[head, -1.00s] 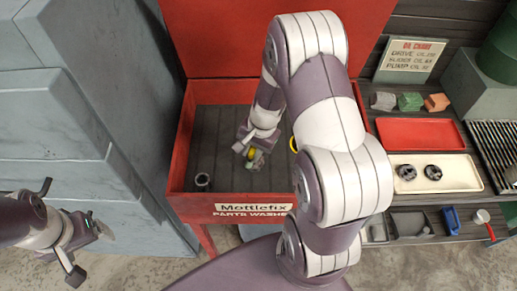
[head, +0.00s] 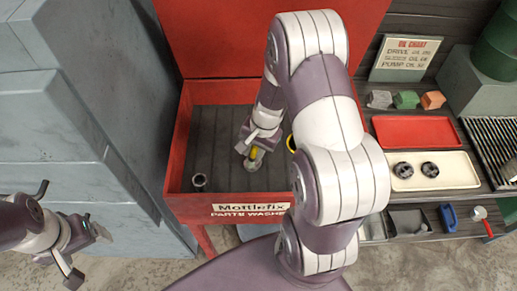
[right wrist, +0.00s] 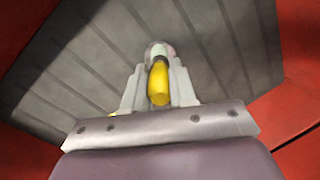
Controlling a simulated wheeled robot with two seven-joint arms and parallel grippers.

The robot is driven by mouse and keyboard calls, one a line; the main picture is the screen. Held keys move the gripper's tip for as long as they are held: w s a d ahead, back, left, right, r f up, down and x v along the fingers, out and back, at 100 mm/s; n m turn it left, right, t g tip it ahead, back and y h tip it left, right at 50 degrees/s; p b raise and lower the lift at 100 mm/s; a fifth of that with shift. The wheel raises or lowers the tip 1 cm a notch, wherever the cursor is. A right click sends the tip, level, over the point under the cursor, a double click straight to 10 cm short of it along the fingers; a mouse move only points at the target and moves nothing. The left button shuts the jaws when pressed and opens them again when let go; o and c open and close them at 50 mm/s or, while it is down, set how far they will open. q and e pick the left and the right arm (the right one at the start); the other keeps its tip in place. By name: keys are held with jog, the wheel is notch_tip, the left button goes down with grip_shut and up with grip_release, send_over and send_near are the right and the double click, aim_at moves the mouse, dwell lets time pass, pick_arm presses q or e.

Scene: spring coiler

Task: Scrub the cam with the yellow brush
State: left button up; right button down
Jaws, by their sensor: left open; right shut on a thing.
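My right gripper (head: 255,146) is inside the red parts washer (head: 176,150), low over its dark ribbed floor. It is shut on the yellow brush (head: 253,153); the brush's yellow handle (right wrist: 159,82) also shows between the fingers in the right wrist view. A small greyish rounded thing shows at the far end of the brush; I cannot tell whether it is the bristles or the cam. A dark hollow round part (head: 199,182) stands apart on the washer floor, at the left. My left gripper (head: 88,252) is open and empty, outside the washer at the lower left.
To the right, a cream tray (head: 455,172) holds two dark round parts, with an empty red tray (head: 416,132) behind it. Several small blocks lie further back. A blue-handled item (head: 449,217) lies in front. Grey cabinets (head: 55,130) stand left. The washer's left floor is mostly clear.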

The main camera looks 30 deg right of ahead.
jog(key=shift+w+a+p, duration=0.25)
jog(key=shift+a+p, duration=0.05)
jog(key=shift+a, duration=0.35)
jog(key=shift+d, duration=0.2)
jog(key=shift+s+d, duration=0.35)
jog(key=shift+d, duration=0.25)
jog(key=shift+s+d, duration=0.35)
jog(key=shift+d, duration=0.2)
jog(key=shift+w+a, duration=0.4)
jog(key=shift+a, duration=0.3)
jog(key=shift+w+a, duration=0.4)
jog(key=shift+a, duration=0.25)
jog(key=shift+s+d, duration=0.4)
jog(key=shift+d, duration=0.25)
jog(key=shift+s+d, duration=0.4)
jog(key=shift+d, duration=0.25)
jog(key=shift+w+a+r, duration=0.1)
jog(key=shift+w+a, duration=0.15)
jog(key=shift+a, duration=0.15)
jog(key=shift+w+a, duration=0.3)
jog(key=shift+a, duration=0.2)
jog(key=shift+w+a, duration=0.25)
jog(key=shift+a, duration=0.2)
jog(key=shift+p, duration=0.3)
